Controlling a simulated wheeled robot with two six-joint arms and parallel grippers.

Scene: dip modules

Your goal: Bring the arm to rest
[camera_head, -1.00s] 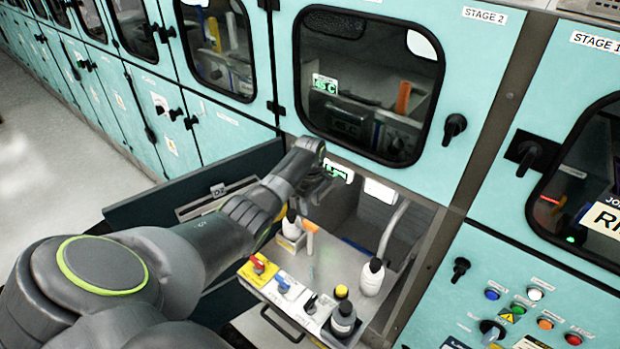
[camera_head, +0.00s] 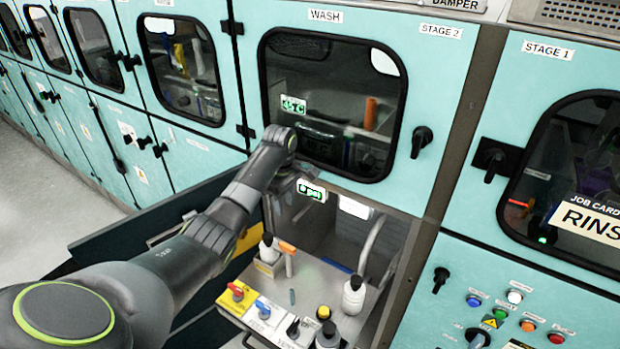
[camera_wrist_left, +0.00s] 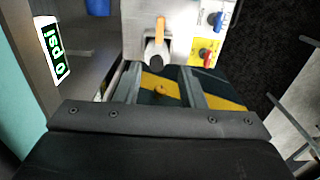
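My left arm (camera_head: 200,235) reaches in from the lower left, with its wrist (camera_head: 278,145) in front of the lower edge of the WASH window. In the head view its gripper is mostly hidden behind the arm. In the left wrist view the two fingers of my left gripper (camera_wrist_left: 160,72) stand apart with nothing held between them. Beyond the tips are a white bottle and an orange-handled item (camera_wrist_left: 159,35) on a pale panel. My right gripper is in neither view.
A pulled-out shelf (camera_head: 320,275) below the window carries bottles, including a white one (camera_head: 353,297), and coloured knobs such as a red one (camera_head: 236,291). A "0 psi" display (camera_head: 312,190) is close to the wrist. An open dark drawer front (camera_head: 110,235) lies left. Floor is clear far left.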

